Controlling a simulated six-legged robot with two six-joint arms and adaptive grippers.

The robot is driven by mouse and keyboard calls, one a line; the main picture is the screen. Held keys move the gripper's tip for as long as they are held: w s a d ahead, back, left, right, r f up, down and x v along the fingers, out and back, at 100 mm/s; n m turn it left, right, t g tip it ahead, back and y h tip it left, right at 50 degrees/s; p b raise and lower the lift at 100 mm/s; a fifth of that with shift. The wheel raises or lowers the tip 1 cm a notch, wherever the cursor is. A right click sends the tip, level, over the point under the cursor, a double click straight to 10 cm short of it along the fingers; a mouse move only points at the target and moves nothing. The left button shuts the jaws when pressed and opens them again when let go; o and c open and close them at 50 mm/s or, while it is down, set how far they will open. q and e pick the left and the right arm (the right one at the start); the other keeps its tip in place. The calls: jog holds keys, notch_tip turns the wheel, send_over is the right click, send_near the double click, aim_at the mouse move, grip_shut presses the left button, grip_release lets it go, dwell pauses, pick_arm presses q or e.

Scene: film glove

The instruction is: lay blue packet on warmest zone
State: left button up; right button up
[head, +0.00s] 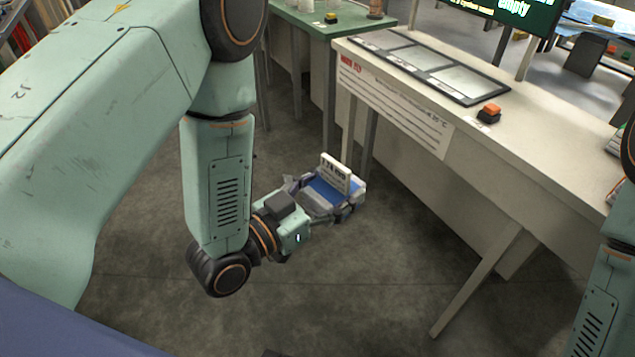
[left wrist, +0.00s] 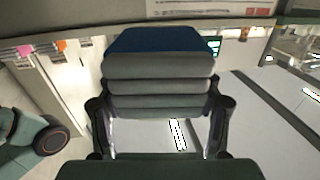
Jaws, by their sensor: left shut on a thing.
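My left gripper (head: 333,203) is shut on a blue packet (head: 326,191) with a pale, printed upright tab. It holds the packet in the air over the floor, in front of and to the left of the white table. In the left wrist view the blue and grey packet (left wrist: 158,72) sits between the two dark fingers. A black-framed panel (head: 430,66) with several pale zones lies on the table near its far left end; nothing lies on it. I cannot tell which zone is warmest. My right gripper is out of view; only part of that arm shows at the right edge.
The white table (head: 530,140) has a printed notice (head: 393,105) on its front. An orange button box (head: 489,113) stands right of the panel. A dark screen (head: 520,14) reading "empty" stands behind. A green table (head: 325,22) is at the back. The floor below the packet is clear.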

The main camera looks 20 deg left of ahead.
aim_at(348, 191)
pick_arm(q)
jog(key=shift+s+d+r+m+g+h, duration=0.25)
jog(key=shift+d+m+g+h, duration=0.55)
jog(key=shift+m+g+h, duration=1.2)
jog(key=shift+s+d+r+m+g+h, duration=0.2)
jog(key=shift+d+m+g+h, duration=0.6)
jog(key=shift+m+g, duration=1.35)
jog(key=shift+s+d+r+m+g+h, duration=0.25)
jog(key=shift+d+m+g+h, duration=0.85)
jog(key=shift+g, duration=1.75)
jog(key=shift+a+h, duration=0.25)
jog(key=shift+h, duration=0.05)
